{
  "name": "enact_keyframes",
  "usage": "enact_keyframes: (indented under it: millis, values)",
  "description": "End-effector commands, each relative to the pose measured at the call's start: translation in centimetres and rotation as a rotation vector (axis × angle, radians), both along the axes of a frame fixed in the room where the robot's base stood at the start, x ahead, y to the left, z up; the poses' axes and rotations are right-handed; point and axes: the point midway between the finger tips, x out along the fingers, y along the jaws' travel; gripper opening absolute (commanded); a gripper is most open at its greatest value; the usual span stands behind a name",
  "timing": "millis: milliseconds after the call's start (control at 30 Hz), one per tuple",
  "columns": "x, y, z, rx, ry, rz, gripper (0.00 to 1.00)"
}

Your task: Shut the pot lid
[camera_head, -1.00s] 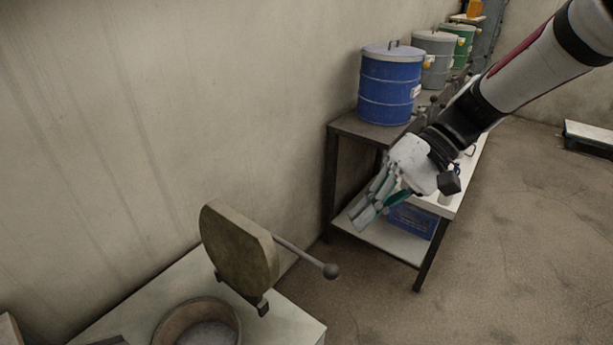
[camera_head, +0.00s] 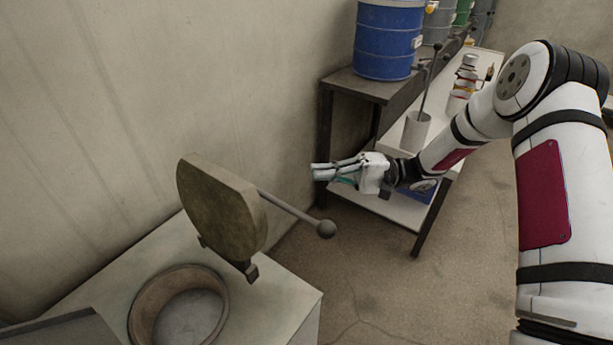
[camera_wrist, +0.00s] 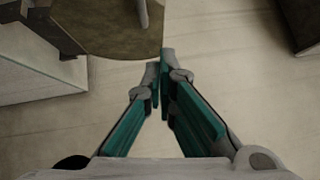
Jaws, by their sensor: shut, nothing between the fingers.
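The pot lid (camera_head: 221,208) is a thick round olive-brown disc standing open on its edge, hinged beside the pot. A rod handle with a ball knob (camera_head: 326,229) sticks out from it to the right. The round brown pot (camera_head: 179,312) is open below it, set in a pale block. My gripper (camera_head: 318,171) is shut and empty, in the air right of the lid and above the knob, pointing left. In the wrist view my gripper's fingertips (camera_wrist: 160,58) are together, just below the edge of the lid (camera_wrist: 112,22) in the picture.
The pale block (camera_head: 288,287) has a clear right corner. The wall runs along the left. Floor is open between block and table.

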Motion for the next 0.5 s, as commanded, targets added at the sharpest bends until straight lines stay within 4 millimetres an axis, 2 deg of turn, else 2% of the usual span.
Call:
enact_keyframes:
  millis: [400,500]
  values:
    - [-2.1,7.8,1.1,-0.003,0.002,0.005,0.00]
    - [-3.2,8.8,1.4,-0.004,0.003,0.004,0.00]
